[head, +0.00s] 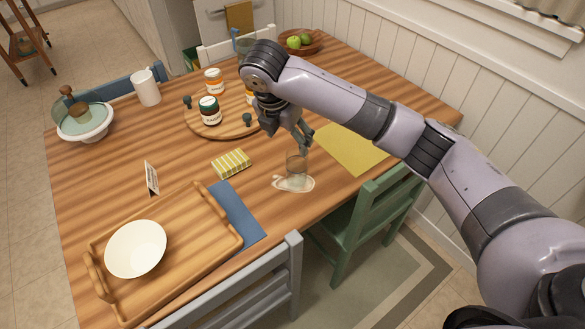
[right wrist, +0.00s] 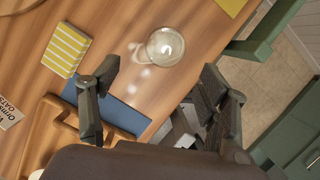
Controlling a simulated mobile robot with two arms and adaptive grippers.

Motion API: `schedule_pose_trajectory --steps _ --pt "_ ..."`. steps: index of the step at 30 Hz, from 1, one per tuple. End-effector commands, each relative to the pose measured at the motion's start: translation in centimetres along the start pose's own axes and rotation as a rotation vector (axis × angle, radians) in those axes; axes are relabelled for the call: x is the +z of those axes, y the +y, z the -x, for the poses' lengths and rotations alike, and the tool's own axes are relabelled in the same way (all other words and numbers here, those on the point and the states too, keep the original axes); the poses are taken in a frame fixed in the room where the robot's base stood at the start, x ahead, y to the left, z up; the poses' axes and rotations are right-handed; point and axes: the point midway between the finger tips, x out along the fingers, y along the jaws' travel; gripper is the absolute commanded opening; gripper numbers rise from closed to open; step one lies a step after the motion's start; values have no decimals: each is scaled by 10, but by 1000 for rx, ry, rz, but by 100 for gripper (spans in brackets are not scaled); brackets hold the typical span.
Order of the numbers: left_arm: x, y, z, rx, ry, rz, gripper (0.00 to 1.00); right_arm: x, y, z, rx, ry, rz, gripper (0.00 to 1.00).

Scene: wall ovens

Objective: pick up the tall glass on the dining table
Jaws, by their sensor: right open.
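A clear glass (head: 296,169) stands upright near the front edge of the wooden dining table, with a bright patch of light on the wood beside its base. My right gripper (head: 299,138) is above the glass, pointing down, apart from it. In the right wrist view the glass (right wrist: 165,46) shows from above as a round rim, beyond the two spread fingers of the gripper (right wrist: 160,77). Nothing is between the fingers. My left gripper is not in view.
A yellow placemat (head: 352,150) lies right of the glass; a yellow striped box (head: 231,164) and a tray (head: 205,222) with a white bowl (head: 136,249) lie left. Jars stand on a round board (head: 190,119) behind. A green chair (head: 368,207) stands at the table's edge.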

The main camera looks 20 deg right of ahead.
Motion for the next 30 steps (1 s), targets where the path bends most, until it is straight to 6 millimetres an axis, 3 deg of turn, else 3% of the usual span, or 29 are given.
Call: schedule_pose_trajectory --steps 6,12,20,30 --pt "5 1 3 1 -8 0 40 -1 -1 -50 -4 3 -1 70" --pt "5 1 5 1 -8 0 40 0 -1 -87 -1 1 -1 70" --pt "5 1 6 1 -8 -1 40 -1 -2 -106 1 1 1 70" --pt "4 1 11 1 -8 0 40 -4 -8 -150 1 0 0 70"
